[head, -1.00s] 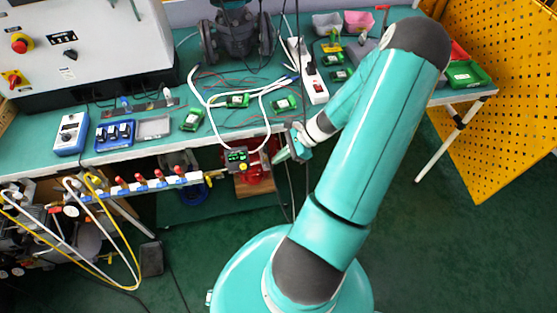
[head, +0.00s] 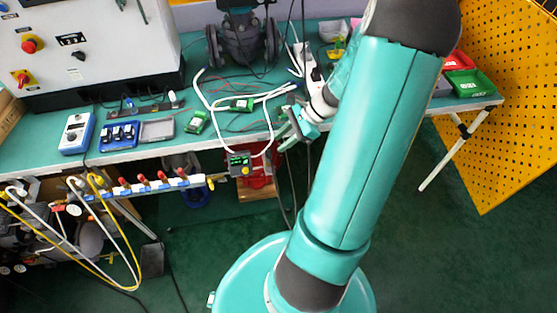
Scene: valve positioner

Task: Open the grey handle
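My gripper (head: 283,139) is at the front edge of the bench, just right of a small device with a green display (head: 239,164). Its two fingers point left and look apart, with nothing seen between them. A slim grey handle (head: 143,10) is on the face of the white control cabinet (head: 100,45) at the upper left, well away from my gripper. I cannot tell for certain that this is the grey handle of the task. No other grey handle is clear in this view.
The green bench top (head: 50,150) carries a blue meter (head: 75,133), a dark valve body (head: 243,42) and a white power strip (head: 311,68). White tubes loop near my gripper. A manifold with red handles (head: 160,183) runs below the bench edge. A yellow perforated panel (head: 500,110) stands at right.

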